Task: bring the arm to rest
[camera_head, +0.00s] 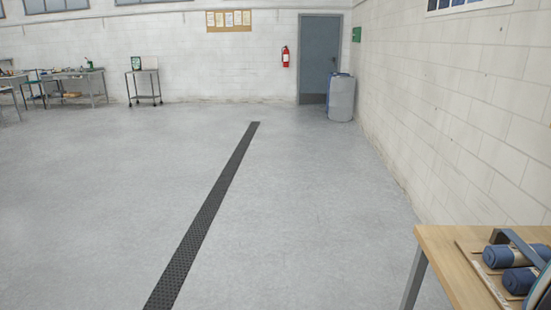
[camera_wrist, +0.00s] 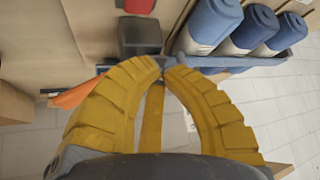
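My gripper (camera_wrist: 162,68) shows in the wrist view as two thick, ribbed yellow fingers that curve inward. Their tips nearly meet at the middle of the picture. A narrow yellow strip shows between them, and I see nothing held. Beyond the tips are a dark grey box-like thing (camera_wrist: 140,37) with a red top and several blue rolls with pale bands (camera_wrist: 209,24). I cannot tell how far these are from the fingertips. The arm and gripper do not show in the head view.
In the head view, a wooden table (camera_head: 445,250) at lower right bears blue rolls (camera_head: 507,256). A white block wall (camera_head: 460,110) runs along the right. Open grey floor (camera_head: 310,200) lies ahead, crossed by a dark strip (camera_head: 205,210). A grey drum (camera_head: 341,98) stands by the door.

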